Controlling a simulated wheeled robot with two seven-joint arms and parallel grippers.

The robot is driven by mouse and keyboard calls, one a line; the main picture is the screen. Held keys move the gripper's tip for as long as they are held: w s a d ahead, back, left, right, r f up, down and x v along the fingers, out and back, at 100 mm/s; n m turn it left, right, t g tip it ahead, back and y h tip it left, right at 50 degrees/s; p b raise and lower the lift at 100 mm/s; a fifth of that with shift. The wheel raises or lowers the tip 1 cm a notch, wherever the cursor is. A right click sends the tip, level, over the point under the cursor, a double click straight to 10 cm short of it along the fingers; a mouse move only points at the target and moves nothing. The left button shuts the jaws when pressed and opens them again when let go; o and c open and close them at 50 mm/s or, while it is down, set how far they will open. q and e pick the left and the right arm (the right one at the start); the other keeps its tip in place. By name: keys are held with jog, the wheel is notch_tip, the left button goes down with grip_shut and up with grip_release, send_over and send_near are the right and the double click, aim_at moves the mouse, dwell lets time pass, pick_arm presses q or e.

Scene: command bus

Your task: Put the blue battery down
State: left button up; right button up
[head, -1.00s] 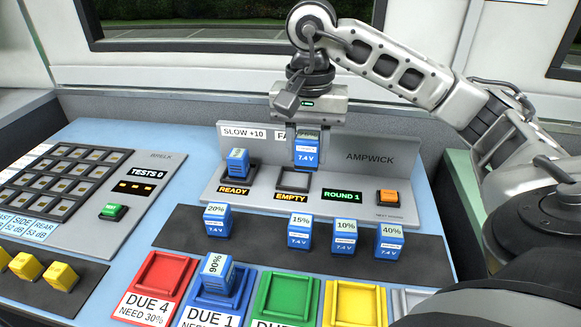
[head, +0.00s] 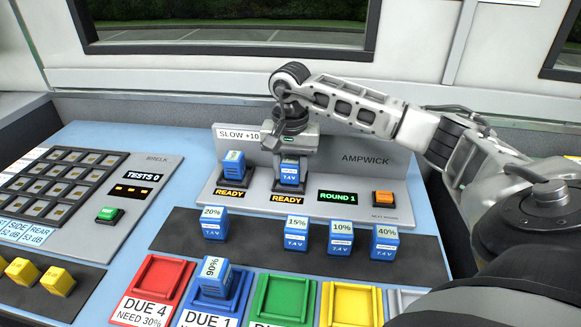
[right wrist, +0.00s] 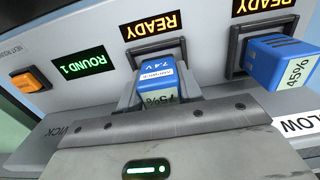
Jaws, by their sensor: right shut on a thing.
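The blue battery (head: 289,174) stands in the right-hand bay of the grey charger (head: 352,199), and the display below that bay reads READY. In the right wrist view the battery (right wrist: 158,84) shows a 75% label, partly covered by my gripper. My right gripper (head: 290,160) is shut on the battery's upper part from above. It also fills the bottom of the right wrist view (right wrist: 160,115). The bay's dark rim is partly hidden by the battery. My left gripper is not in view.
Another blue battery (head: 233,167), labelled 45% in the right wrist view (right wrist: 283,62), stands in the left bay. Several batteries stand on the dark strip (head: 262,243) in front. A 90% battery (head: 213,279) sits in the blue tray. An orange button (head: 383,198) is at the charger's right.

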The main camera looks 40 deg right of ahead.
aim_at(290, 161)
jog(key=shift+f, duration=0.2)
jog(key=o, duration=1.1)
jog(key=shift+r, duration=0.1)
notch_tip(290, 161, up, 12)
jog(key=shift+r, duration=0.2)
